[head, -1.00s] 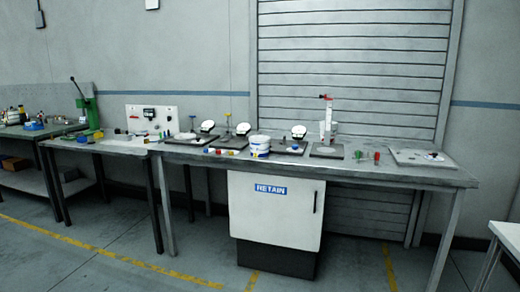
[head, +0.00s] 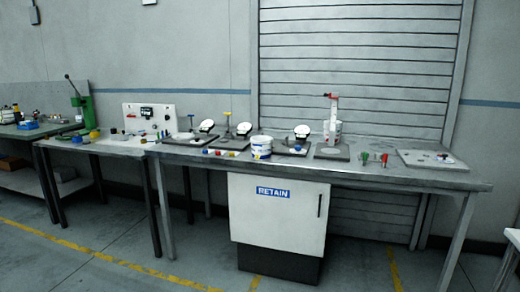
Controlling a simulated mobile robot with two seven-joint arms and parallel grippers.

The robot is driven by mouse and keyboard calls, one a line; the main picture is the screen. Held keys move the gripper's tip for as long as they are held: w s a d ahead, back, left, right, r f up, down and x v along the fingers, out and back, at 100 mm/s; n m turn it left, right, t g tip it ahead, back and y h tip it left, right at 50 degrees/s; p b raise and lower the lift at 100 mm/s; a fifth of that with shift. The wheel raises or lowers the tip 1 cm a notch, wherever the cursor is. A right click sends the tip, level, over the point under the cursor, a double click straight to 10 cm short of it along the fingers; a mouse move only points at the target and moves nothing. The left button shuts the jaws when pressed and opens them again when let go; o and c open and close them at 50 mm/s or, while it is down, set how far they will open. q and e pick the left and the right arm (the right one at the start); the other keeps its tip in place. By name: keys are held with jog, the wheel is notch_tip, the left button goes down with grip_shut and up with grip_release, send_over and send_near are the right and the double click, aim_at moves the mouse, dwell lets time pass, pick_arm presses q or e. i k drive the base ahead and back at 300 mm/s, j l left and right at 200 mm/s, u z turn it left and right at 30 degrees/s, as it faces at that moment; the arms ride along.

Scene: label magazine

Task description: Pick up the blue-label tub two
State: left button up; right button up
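A white tub with a blue label (head: 261,147) stands upright near the front middle of the long grey workbench (head: 390,175). Another white tub (head: 337,128) is partly hidden behind an upright stand with a red top (head: 332,108), right of the middle. Its label is too small to read. I cannot tell which tub is number two. Neither of my grippers is in view.
Dark plates with round white dials (head: 302,131) stand along the bench. Small coloured parts (head: 383,159) and a pale board (head: 430,159) lie to the right. A white cabinet marked RETAIN (head: 276,220) is below. The floor in front (head: 130,270) is clear.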

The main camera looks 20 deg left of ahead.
aim_at(261, 145)
jog(key=i+j, duration=0.35)
jog(key=i, duration=0.2)
jog(key=i+j, duration=0.35)
jog(key=i, duration=0.2)
jog(key=i+j, duration=0.4)
jog(key=i, duration=0.15)
